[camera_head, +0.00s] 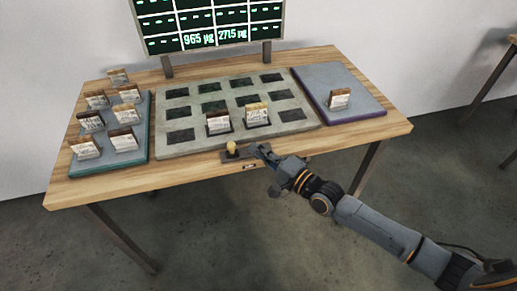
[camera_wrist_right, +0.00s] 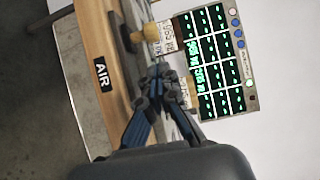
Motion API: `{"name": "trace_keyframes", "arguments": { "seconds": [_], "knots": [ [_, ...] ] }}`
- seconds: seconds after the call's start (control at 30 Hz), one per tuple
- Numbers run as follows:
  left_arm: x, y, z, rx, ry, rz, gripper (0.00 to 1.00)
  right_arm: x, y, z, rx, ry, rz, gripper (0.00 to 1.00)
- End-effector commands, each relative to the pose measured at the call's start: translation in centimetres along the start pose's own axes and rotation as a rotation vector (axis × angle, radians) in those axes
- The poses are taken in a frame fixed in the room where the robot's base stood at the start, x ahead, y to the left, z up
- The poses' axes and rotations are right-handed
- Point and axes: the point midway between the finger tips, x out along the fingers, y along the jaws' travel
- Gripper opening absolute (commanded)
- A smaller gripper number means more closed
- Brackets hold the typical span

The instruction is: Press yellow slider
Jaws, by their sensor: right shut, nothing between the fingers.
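The yellow slider (camera_head: 232,147) is a small pale-yellow knob on a dark plate at the front edge of the table. It also shows in the right wrist view (camera_wrist_right: 152,33), beyond my fingertips. My right gripper (camera_head: 262,149) is shut and empty, just right of the slider in the head view. In the right wrist view its fingertips (camera_wrist_right: 157,76) meet, with a visible gap to the knob. My left gripper is not in view.
A grey board (camera_head: 172,110) with dark recesses holds two upright cards (camera_head: 218,123). A teal-edged tray (camera_head: 76,165) with several cards is left, a purple-edged tray (camera_head: 365,103) right. A screen (camera_head: 211,22) stands behind. An AIR label (camera_wrist_right: 102,74) marks the table edge.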

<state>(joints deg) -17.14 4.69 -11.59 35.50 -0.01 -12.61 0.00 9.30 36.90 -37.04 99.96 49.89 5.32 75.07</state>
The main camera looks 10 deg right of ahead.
Motion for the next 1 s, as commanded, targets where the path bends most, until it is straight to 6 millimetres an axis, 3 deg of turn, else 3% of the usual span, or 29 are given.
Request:
{"name": "trace_keyframes", "arguments": {
  "seconds": [0.23, 0.5, 0.6, 1.0],
  "knots": [
    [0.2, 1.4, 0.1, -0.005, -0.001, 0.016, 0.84, -3.1, 0.2, 0.1, 0.001, -0.001, 0.004, 0.00],
    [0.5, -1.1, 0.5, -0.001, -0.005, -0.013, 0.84, -7.6, 0.2, 0.1, 0.000, -0.001, 0.004, 0.00],
    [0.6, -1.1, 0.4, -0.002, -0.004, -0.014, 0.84, -8.9, 0.1, 0.1, 0.000, -0.001, 0.003, 0.00],
    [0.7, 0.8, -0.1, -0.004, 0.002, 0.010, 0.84, -10.0, 0.0, 0.1, 0.001, 0.000, -0.001, 0.00]
  ]
}}
